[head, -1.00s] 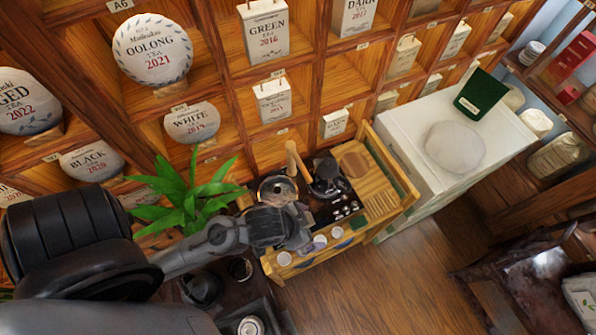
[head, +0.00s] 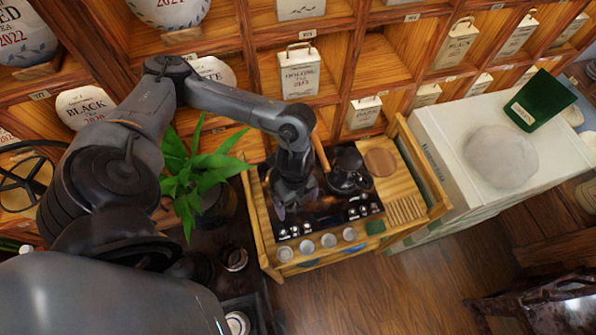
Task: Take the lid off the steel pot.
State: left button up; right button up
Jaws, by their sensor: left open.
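The steel pot is mostly hidden behind my left gripper (head: 293,204); its wooden handle (head: 320,152) sticks up beside my wrist. The lid cannot be made out, being covered by the gripper. The left gripper is open and points down over the pot's place on the dark top of the wooden tea cart (head: 262,232). I cannot tell whether its fingers touch the pot or lid. My right gripper is not in view.
A black kettle (head: 350,172) stands close to the right of my left gripper. Several small white cups (head: 308,247) line the cart's front edge. A potted plant (head: 203,170) is at the left. Shelves of tea rise behind; a white cabinet (head: 440,150) stands right.

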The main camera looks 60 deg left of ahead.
pick_arm(q)
jog(key=w+a+b, duration=0.1)
jog(key=a, duration=0.3)
jog(key=w+a+r+n+y, duration=0.1)
jog(key=a, duration=0.3)
jog(key=w+a+r+t+y+b, duration=0.1)
jog(key=w+a, duration=0.1)
jog(key=a, duration=0.2)
jog(key=shift+r+n+b, duration=0.25)
jog(key=shift+n+b, duration=0.05)
jog(key=shift+b, duration=0.05)
jog(key=shift+a+f+b, duration=0.2)
jog(key=shift+b, duration=0.1)
notch_tip(320, 180, down, 4)
jog(key=shift+r+b, duration=0.1)
jog(key=shift+b, duration=0.75)
jog(key=shift+s+f, duration=0.15)
jog(key=shift+f, duration=2.95)
jog(key=shift+f, duration=0.1)
grip_shut()
